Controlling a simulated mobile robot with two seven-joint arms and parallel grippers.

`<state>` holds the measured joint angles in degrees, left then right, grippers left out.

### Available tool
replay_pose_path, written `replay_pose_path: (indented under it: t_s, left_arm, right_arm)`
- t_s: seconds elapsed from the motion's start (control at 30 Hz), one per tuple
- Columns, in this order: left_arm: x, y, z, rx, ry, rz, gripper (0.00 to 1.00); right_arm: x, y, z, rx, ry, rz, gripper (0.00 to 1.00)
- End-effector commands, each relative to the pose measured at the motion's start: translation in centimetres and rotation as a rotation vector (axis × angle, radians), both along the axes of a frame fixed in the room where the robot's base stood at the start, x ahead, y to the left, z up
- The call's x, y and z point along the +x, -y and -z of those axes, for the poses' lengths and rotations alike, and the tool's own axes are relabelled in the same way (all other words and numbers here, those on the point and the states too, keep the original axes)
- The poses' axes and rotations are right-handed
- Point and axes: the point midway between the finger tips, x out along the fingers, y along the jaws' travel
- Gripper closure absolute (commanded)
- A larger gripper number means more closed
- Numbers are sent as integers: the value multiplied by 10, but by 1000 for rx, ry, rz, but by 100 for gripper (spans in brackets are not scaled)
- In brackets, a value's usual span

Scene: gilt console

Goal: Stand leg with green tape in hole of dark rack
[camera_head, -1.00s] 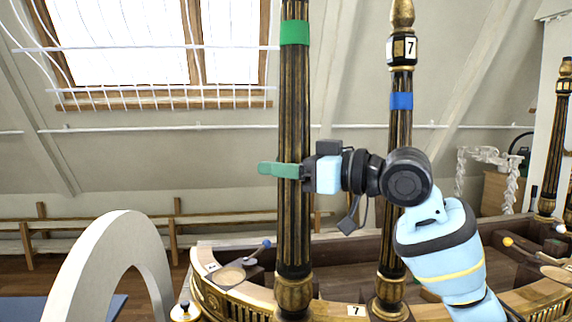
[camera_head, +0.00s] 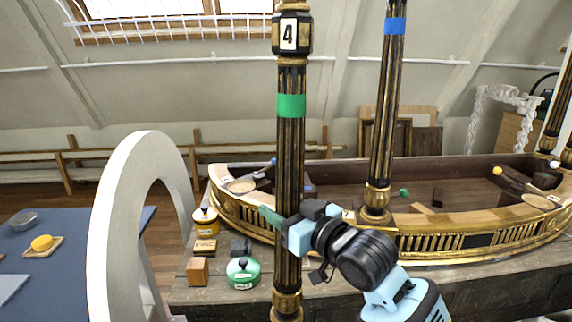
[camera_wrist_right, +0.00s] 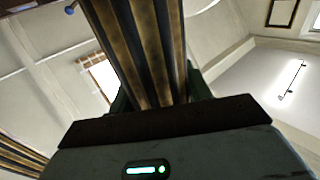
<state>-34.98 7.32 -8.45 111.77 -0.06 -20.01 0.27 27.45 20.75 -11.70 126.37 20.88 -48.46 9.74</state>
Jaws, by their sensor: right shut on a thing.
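The leg with green tape (camera_head: 290,150) is a dark, gilt-striped fluted column with a tag 4 near its top. It stands about upright in front of the gilt console, its foot near the bottom edge of the head view. My right gripper (camera_head: 283,222) is shut on its lower part, below the green band. The leg's shaft (camera_wrist_right: 140,45) fills the middle of the right wrist view, between the fingers. I cannot make out the dark rack or its hole. My left gripper is not in view.
The curved gilt console (camera_head: 440,243) lies behind, with a blue-taped leg (camera_head: 383,130) standing at it. A green pot (camera_head: 243,273), an orange block (camera_head: 197,271) and a yellow pot (camera_head: 205,222) sit left of the leg. A white arch (camera_head: 118,210) and blue table (camera_head: 35,285) are further left.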

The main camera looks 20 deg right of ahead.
Motion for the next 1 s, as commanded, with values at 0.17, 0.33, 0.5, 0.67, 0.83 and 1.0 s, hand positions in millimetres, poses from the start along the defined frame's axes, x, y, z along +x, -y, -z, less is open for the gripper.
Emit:
replay_pose_path:
  t_s: [0.17,0.33,0.5,0.67,0.83,1.0]
  left_arm:
    - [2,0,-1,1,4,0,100]
    - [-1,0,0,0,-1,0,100]
    - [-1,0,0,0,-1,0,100]
    - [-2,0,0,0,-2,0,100]
    - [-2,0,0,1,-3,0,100]
    - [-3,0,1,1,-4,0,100]
  right_arm:
    - [-23,2,44,17,5,104,78]
    - [-50,9,81,20,3,211,78]
    - [-74,18,106,9,3,302,78]
    - [-90,23,119,-4,3,353,78]
    - [-96,25,123,-13,3,373,78]
    - [-96,26,123,-13,4,373,78]
